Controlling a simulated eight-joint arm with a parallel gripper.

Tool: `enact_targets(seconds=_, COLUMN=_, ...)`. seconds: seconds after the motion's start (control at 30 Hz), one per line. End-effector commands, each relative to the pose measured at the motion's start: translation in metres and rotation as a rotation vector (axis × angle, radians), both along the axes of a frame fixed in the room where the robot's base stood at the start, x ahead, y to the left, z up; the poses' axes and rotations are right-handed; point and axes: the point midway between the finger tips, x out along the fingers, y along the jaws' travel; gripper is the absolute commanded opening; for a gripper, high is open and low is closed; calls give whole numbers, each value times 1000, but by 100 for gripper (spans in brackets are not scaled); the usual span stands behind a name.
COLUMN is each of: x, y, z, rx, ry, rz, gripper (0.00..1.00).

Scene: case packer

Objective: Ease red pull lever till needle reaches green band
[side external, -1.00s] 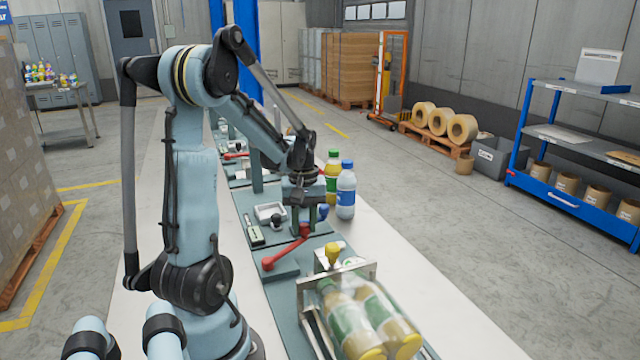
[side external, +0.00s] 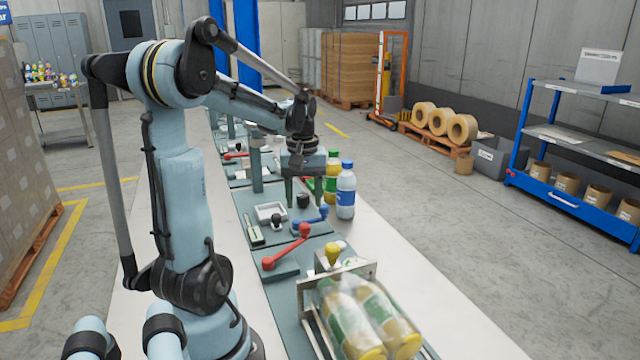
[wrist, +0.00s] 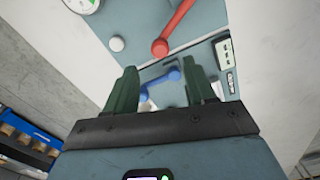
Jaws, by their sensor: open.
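The red pull lever (side external: 288,248) lies on a green-grey panel in the side view, with its ball end to the upper right. In the wrist view the red lever (wrist: 177,27) is beyond my fingertips, apart from them. A round white gauge (wrist: 82,5) is cut off by the top edge of the wrist view; its needle reading cannot be made out. My gripper (side external: 303,192) is open and empty, above the panel behind the red lever. In the wrist view a blue lever (wrist: 160,82) shows below and between the fingers.
The blue lever (side external: 308,219) is close behind the red one. Two bottles (side external: 346,192) stand to the right of my gripper. A frame with a clear cover over bottles (side external: 362,268) is in front. A white knob (wrist: 116,44) is beside the red lever.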

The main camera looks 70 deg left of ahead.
Motion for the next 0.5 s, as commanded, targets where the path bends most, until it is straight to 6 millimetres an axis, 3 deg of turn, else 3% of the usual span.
enact_targets(seconds=0.2, x=0, y=0, z=33, rx=0, ry=0, rz=0, gripper=55)
enact_targets(seconds=0.5, x=0, y=0, z=52, rx=0, ry=0, rz=0, gripper=55)
